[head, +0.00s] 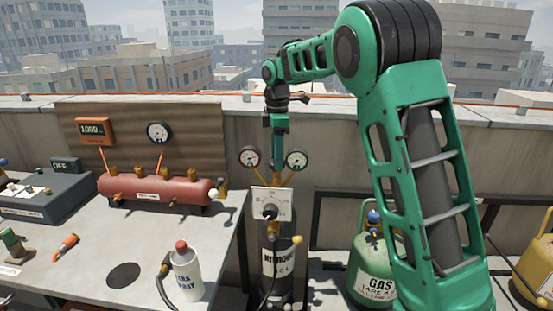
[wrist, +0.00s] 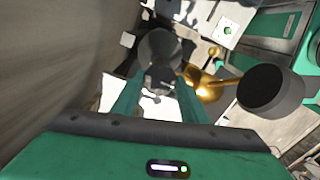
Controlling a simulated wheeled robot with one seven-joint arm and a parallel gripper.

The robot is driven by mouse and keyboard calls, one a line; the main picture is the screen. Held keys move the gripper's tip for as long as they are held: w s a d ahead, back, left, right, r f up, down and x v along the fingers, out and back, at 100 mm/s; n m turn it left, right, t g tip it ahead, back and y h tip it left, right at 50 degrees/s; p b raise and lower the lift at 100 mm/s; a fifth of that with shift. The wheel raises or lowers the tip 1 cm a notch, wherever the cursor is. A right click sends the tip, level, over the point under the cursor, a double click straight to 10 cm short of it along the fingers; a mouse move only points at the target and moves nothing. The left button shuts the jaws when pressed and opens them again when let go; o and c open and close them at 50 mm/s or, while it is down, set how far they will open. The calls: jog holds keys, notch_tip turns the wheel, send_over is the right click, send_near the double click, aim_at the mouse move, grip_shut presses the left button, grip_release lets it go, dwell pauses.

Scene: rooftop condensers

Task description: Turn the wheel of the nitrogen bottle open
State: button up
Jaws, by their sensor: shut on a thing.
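In the wrist view, the two green fingers are closed around a small dark part, seemingly the bottle's wheel (wrist: 160,78). The brass fittings (wrist: 207,88) and a black gauge back (wrist: 270,88) are just right of the fingers. The wheel's turn angle cannot be told.
Left is a bench with a red manifold (head: 160,188), a leak spray bottle (head: 187,272) and a grey box (head: 42,198). A green gas cylinder (head: 376,268) stands right of the nitrogen bottle, beside my arm. A yellow cylinder (head: 538,265) is far right. The parapet is close behind.

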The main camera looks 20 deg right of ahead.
jog(key=shift+w+r, duration=0.15)
jog(key=o, duration=1)
jog(key=shift+o, duration=0.2)
notch_tip(320, 180, up, 11)
jog(key=shift+f, duration=0.2)
